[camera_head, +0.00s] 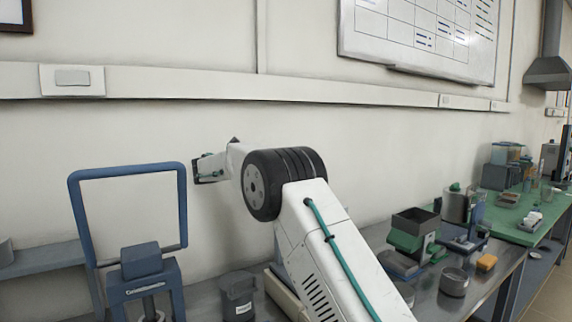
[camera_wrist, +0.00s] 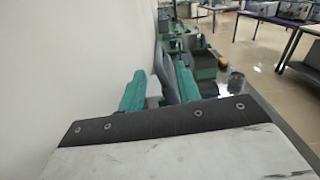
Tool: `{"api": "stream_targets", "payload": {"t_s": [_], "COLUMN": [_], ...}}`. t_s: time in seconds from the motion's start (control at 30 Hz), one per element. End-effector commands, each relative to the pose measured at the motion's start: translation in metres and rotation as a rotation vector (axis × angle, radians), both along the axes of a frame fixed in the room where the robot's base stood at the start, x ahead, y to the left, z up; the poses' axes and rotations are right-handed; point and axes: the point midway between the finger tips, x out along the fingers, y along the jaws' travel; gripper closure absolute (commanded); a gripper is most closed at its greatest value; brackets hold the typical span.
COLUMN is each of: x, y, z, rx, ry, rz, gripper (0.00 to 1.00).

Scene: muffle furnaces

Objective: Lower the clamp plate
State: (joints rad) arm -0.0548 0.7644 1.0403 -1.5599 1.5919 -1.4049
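A blue press-like device (camera_head: 143,265) stands at the lower left of the head view. Its tall blue frame (camera_head: 182,205) is raised upright above a dark block. I cannot tell which part of it is the clamp plate. My arm reaches up, and its far end shows small to the right of the frame, apart from it in the picture. In the wrist view, the two teal fingers of my gripper (camera_wrist: 159,88) stand apart. No held object is clear between them. The blue device cannot be made out in the wrist view.
A dark labelled canister (camera_head: 238,298) stands right of the device. Further right are a green and grey apparatus (camera_head: 413,232), a metal cup (camera_head: 454,282) and an orange block (camera_head: 487,262). The wall is close behind the bench.

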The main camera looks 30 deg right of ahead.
Motion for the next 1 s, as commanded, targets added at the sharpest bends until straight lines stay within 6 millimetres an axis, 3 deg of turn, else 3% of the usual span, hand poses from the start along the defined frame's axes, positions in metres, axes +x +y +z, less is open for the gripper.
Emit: {"api": "stream_targets", "payload": {"t_s": [0.17, 0.53, 0.93, 1.0], "x": [0.004, 0.005, 0.006, 0.006], "y": [-0.013, -0.068, -0.077, -0.077], "z": [-0.003, -0.003, -0.003, -0.003], "rx": [-0.008, -0.006, -0.006, -0.006], "ry": [-0.001, -0.002, -0.002, -0.002], "rz": [0.001, 0.001, 0.003, 0.003], "gripper": [0.67, 0.67, 0.67, 0.86]}}
